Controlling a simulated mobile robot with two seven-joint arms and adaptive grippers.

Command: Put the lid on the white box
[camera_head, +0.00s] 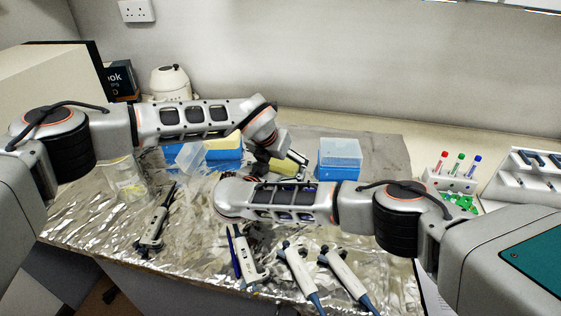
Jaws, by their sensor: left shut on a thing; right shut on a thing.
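My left gripper (297,158) reaches down behind my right forearm. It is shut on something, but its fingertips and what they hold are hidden. A pale yellow surface (284,168) shows just left of it, partly covered; I cannot tell whether it belongs to the white box. My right arm crosses in front, and its gripper is hidden behind its own wrist. No white box or separate lid can be made out clearly. A clear lid-like piece (188,156) leans beside a blue box with a yellow top (222,152) at the back left.
A closed blue box (340,160) stands at back right. Several pipettes lie on the foil in front, including one at left (155,226). A clear beaker (127,180) stands at left. A tube rack (450,180) and pipette stand (528,178) are at right.

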